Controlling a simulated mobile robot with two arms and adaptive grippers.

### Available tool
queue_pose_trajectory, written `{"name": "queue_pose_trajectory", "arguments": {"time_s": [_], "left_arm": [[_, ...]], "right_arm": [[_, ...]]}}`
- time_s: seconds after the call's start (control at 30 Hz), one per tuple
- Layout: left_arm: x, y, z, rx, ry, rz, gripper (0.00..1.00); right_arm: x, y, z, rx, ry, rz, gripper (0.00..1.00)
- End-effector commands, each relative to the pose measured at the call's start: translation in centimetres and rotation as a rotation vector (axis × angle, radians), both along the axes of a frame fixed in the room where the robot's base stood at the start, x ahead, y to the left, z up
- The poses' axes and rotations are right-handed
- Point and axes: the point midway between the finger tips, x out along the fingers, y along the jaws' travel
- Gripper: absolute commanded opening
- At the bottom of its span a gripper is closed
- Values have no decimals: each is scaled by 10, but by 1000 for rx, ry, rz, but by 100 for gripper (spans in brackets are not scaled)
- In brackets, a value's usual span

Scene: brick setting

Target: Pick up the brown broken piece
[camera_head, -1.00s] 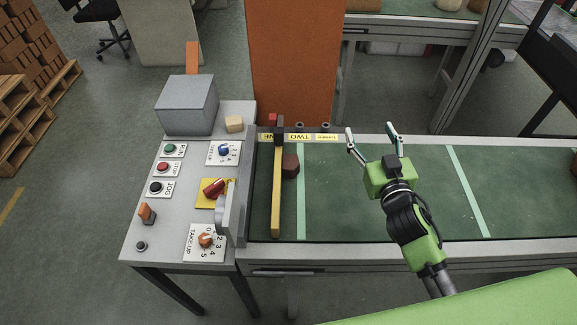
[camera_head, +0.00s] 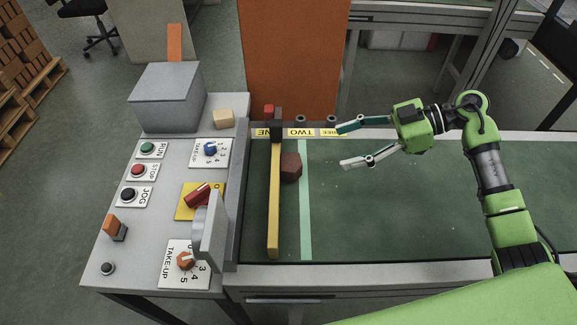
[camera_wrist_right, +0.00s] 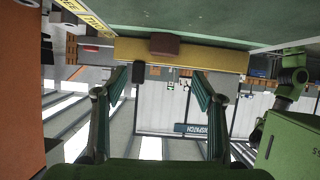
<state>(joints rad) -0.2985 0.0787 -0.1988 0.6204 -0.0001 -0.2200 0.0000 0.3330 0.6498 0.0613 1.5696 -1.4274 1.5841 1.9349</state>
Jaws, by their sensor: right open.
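The brown broken piece (camera_head: 291,167) lies on the green conveyor belt (camera_head: 400,205), against or very close to the right side of the yellow bar (camera_head: 274,205). It also shows in the right wrist view (camera_wrist_right: 165,44), at the top, in front of the yellow bar (camera_wrist_right: 200,57). My right gripper (camera_head: 342,146) is open and empty, to the right of the piece and apart from it, with its fingers pointing left. In the wrist view its two fingers (camera_wrist_right: 160,84) are spread wide, with the piece beyond them. My left gripper is not in view.
A control panel (camera_head: 124,238) with buttons and knobs stands left of the belt. An upright grey plate (camera_head: 213,243) rises at the panel's right edge. An orange panel (camera_head: 292,60) stands behind the belt. The belt right of the piece is clear.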

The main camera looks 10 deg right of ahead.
Motion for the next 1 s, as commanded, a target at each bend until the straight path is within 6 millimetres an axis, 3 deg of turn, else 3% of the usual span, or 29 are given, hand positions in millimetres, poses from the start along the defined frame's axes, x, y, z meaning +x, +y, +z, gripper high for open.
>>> {"name": "queue_pose_trajectory", "arguments": {"time_s": [0.07, 0.17, 0.5, 0.77, 1.0], "left_arm": [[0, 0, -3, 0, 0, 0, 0], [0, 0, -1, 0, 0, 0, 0], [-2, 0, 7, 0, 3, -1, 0], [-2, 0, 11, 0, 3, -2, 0], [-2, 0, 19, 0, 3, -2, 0]], "right_arm": [[-4, -6, -6, -27, 34, 6, 63], [-4, 0, -11, -33, 49, 9, 63], [7, 56, -40, -30, 49, 10, 63], [10, 73, -48, -32, 47, 10, 63], [15, 105, -58, -29, 48, 10, 63]]}}
